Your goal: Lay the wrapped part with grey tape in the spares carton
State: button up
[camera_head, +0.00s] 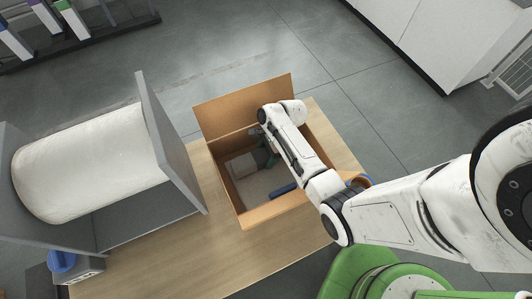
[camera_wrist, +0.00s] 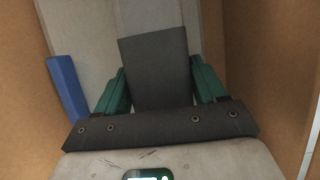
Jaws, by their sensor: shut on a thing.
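The spares carton (camera_head: 225,192) stands open on the table, its flaps raised. My gripper (camera_head: 266,156) reaches down inside it, with my arm hiding part of the right side. In the wrist view my green fingers (camera_wrist: 155,88) are shut on a dark grey, flat-faced piece (camera_wrist: 155,65), which I take to be the wrapped part with grey tape. Its lower end is hidden by my gripper's dark palm. The held piece is inside the carton walls; I cannot tell whether it touches the floor.
A pale block (camera_head: 243,165) lies in the carton, left of my gripper. A blue bar (camera_head: 283,190) lies near the carton's front; it also shows in the wrist view (camera_wrist: 67,88). The wooden table (camera_head: 150,245) is bare in front.

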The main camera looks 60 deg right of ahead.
jog(key=shift+f, duration=0.25)
jog(key=o, duration=1.5)
jog(key=shift+r, duration=0.1)
jog(key=shift+r, duration=0.35)
jog(key=p+v, duration=0.1)
jog(key=v, duration=1.1)
jog(key=shift+r, duration=0.1)
